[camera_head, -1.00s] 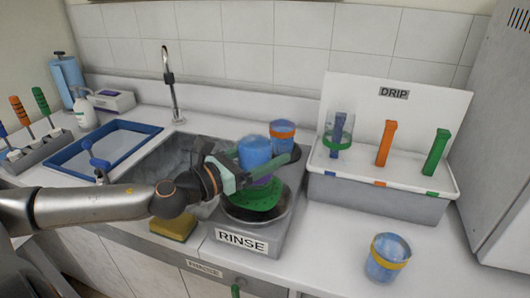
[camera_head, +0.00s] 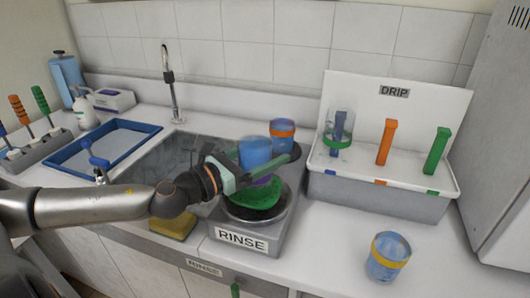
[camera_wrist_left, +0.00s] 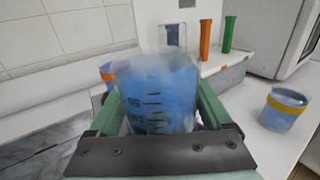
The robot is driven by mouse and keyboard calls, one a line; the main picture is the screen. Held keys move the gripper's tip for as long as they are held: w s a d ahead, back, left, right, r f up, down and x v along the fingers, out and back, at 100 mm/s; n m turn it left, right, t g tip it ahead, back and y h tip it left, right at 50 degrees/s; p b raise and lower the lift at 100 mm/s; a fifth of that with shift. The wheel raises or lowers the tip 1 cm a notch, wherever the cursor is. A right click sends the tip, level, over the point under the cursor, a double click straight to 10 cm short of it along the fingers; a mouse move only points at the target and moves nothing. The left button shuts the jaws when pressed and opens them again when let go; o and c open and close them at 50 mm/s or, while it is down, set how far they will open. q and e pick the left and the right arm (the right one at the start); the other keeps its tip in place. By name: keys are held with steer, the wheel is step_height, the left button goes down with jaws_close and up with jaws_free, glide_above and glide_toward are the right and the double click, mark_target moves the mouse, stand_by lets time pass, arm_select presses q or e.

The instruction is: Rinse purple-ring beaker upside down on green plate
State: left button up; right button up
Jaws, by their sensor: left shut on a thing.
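The blue-tinted beaker (camera_head: 254,152) is between the fingers of my left gripper (camera_head: 268,167), which is shut on it above the rinse station. Its purple ring (camera_head: 262,181) shows at its lower end, just over the green plate (camera_head: 258,195). The gripper hides part of the plate, and I cannot tell whether the beaker touches it. In the left wrist view the beaker (camera_wrist_left: 158,95) looks blurred, with dark graduation marks, between the green fingers (camera_wrist_left: 160,115). My right gripper is out of view.
The grey RINSE base (camera_head: 248,232) stands on the counter. An orange-ring beaker (camera_head: 282,133) is just behind. A yellow-ring beaker (camera_head: 387,257) stands front right. The DRIP rack (camera_head: 375,200) has a green-ring beaker (camera_head: 338,128) on its blue peg. A sink (camera_head: 165,165) is left.

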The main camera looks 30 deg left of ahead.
mark_target(265, 136)
arm_select(q)
steer(key=shift+f+b, duration=0.45)
steer(key=shift+f, duration=0.25)
stand_by(1.7)
steer(key=shift+r+p, duration=0.6)
step_height(265, 136, up, 2)
steer(key=shift+r+p, duration=0.1)
steer(key=shift+p, duration=0.9)
step_height(265, 136, up, 3)
steer(key=p, duration=0.3)
steer(key=shift+r, duration=0.2)
steer(key=shift+f, duration=0.1)
